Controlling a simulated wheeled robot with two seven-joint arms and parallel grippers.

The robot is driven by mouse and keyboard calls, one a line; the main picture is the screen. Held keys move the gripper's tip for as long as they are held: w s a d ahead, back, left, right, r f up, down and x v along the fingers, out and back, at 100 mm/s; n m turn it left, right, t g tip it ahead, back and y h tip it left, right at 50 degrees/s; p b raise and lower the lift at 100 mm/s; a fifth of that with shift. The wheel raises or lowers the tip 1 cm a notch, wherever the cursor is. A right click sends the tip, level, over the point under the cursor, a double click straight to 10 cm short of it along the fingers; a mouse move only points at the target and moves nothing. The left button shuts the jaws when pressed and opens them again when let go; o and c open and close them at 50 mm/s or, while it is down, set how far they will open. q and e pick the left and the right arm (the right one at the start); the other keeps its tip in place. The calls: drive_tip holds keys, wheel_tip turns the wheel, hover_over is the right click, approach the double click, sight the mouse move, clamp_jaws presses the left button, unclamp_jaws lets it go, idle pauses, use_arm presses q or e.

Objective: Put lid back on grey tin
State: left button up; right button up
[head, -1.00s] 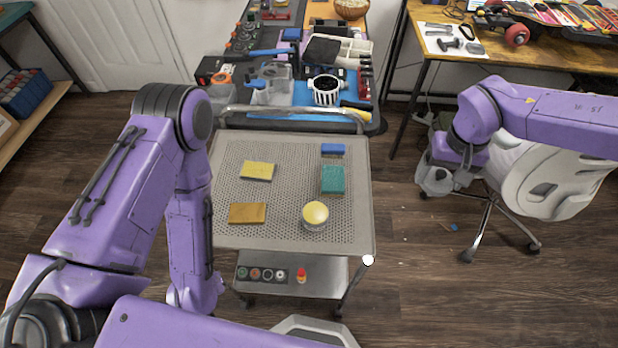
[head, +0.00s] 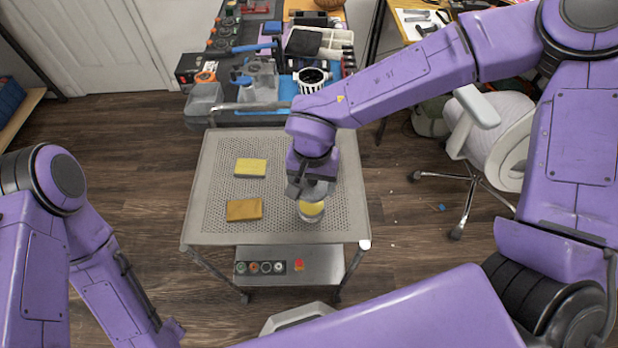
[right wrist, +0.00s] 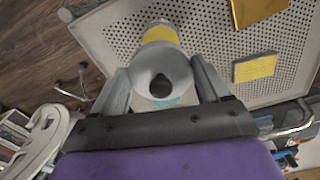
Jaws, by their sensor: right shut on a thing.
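The tin (head: 311,216) stands on the front right of the perforated cart top, its yellow inside or contents showing at the top. It also shows in the right wrist view (right wrist: 160,35), partly covered by the lid. My right gripper (head: 308,194) is over the tin's far side. In the right wrist view its fingers are shut on a pale grey round lid (right wrist: 152,62) with a dark knob. The lid is close to the tin; whether they touch I cannot tell. In the head view the gripper hides most of the lid. My left gripper is not in view.
A yellow pad (head: 251,168) and an ochre pad (head: 244,209) lie on the left of the cart top (head: 213,185). A crowded workbench (head: 262,117) stands behind. A teal block shows slightly in the right wrist view (right wrist: 160,101). The cart's left edge is clear.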

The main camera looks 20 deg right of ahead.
drive_tip(key=shift+s+a+f, duration=0.15)
drive_tip(key=shift+f, duration=0.05)
drive_tip(key=b, duration=0.7)
hover_over(311, 205)
wheel_tip(311, 205, down, 4)
drive_tip(key=shift+f, duration=1.05)
drive_tip(key=shift+p, duration=1.5)
drive_tip(key=shift+f+p, duration=0.15)
drive_tip(key=shift+p, duration=0.4)
drive_tip(key=shift+p, duration=0.65)
idle(0.6)
